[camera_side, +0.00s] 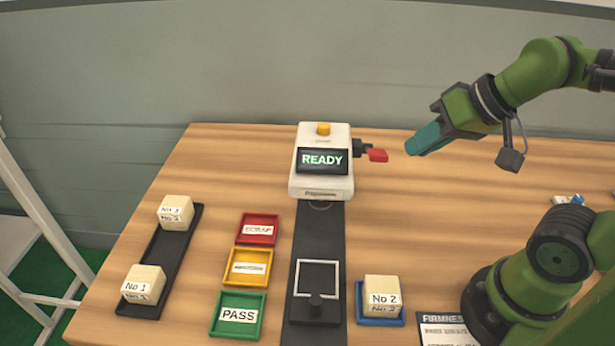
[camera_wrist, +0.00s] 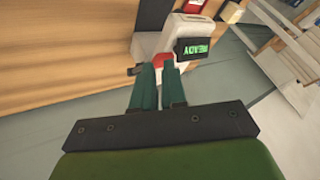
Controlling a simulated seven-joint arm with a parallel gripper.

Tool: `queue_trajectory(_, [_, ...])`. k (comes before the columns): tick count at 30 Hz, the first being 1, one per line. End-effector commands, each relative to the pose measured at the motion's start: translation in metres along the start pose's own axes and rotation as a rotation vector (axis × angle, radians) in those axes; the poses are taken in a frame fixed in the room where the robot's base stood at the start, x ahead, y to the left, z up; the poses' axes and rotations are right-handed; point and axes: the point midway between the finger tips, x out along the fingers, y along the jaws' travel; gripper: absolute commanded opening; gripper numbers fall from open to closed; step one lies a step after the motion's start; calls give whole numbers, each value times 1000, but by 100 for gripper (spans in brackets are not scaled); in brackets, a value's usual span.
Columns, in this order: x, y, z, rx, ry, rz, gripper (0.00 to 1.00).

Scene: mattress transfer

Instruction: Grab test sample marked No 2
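The sample marked No 2 (camera_side: 383,289) is a cream block. It sits in a blue tray at the front, right of the dark strip, and I cannot find it in the wrist view. My gripper (camera_side: 409,148) is raised at the upper right, well away from this block, with its teal fingers pointing left toward the tester's red-tipped lever. In the wrist view my gripper (camera_wrist: 158,66) shows a narrow gap between its two fingers, with nothing held.
Blocks marked No 3 (camera_side: 175,212) and No 1 (camera_side: 143,285) sit on a black rack (camera_side: 172,258) at left. A white tester (camera_side: 321,181) reads READY. Red (camera_side: 275,217), yellow (camera_side: 232,266) and green (camera_side: 214,328) trays stand left of the dark strip. A firmness card (camera_side: 443,320) lies at front right.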

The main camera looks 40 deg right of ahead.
Motion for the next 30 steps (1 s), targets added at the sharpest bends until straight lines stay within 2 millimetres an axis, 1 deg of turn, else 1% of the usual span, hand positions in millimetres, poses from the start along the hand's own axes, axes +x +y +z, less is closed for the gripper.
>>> queue_trajectory(1, [0,0,0,0,0,0,20])
queue_trajectory(2, [0,0,0,0,0,0,24])
queue_trajectory(15, [0,0,0,0,0,0,92])
queue_trajectory(16, [0,0,0,0,0,0,94])
queue_trajectory(24, [1,-1,1,-4,-6,-1,94])
queue_trajectory(26, [6,-2,4,-10,-32,2,94])
queue_trajectory(29, [21,-7,8,-21,-111,14,94])
queue_trajectory(30, [29,-9,12,-13,-165,24,94])
